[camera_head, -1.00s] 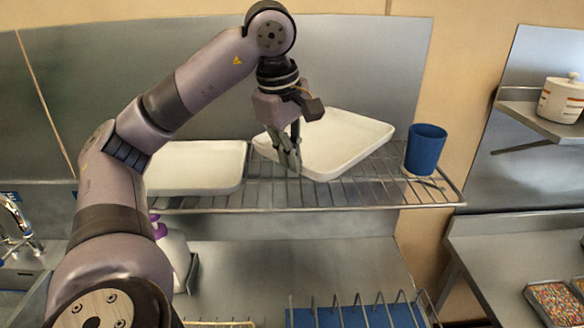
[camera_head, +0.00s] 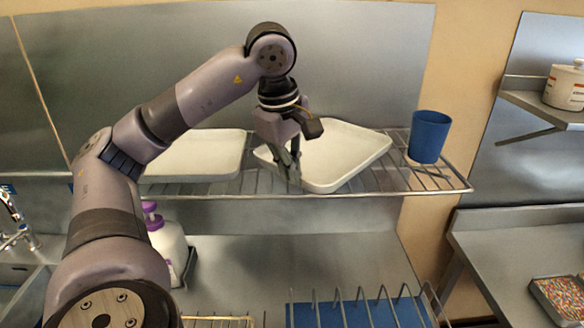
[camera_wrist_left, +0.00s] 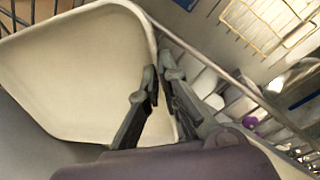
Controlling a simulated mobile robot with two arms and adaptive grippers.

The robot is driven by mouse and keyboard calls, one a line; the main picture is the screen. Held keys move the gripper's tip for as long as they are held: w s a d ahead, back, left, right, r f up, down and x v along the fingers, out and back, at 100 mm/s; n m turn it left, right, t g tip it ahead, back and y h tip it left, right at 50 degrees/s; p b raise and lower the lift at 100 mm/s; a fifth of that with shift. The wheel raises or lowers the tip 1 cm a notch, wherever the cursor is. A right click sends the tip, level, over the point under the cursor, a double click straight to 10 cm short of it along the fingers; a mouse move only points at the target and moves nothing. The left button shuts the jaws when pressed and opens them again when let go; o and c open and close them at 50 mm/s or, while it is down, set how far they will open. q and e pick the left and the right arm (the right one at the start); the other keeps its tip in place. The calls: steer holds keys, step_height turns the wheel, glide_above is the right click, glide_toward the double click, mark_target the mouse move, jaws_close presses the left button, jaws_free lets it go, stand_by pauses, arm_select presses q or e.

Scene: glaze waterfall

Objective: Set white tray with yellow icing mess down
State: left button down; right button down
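A white tray (camera_head: 342,155) with a raised rim rests at or just above the middle of the wire rack (camera_head: 380,180), set at an angle. Its inside looks plain cream-white; I see no clear yellow icing on it. My left gripper (camera_head: 291,176) reaches down at the tray's left corner. In the left wrist view its fingers (camera_wrist_left: 160,80) straddle the rim of the tray (camera_wrist_left: 70,75), closed on it. Whether the tray's underside touches the wires everywhere is hidden. My right gripper is not in view.
A second white tray (camera_head: 192,157) lies on the rack at left, close beside my gripper. A blue cup (camera_head: 429,137) stands at the rack's right end. Below are a white bottle with a purple top (camera_head: 168,243) and a dish rack with a blue base (camera_head: 355,314).

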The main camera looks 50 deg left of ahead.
arm_select(q)
steer(key=c, duration=1.8)
jaws_free()
steer(key=shift+f, duration=0.1)
steer(key=shift+c, duration=0.2)
steer(key=shift+o, duration=0.2)
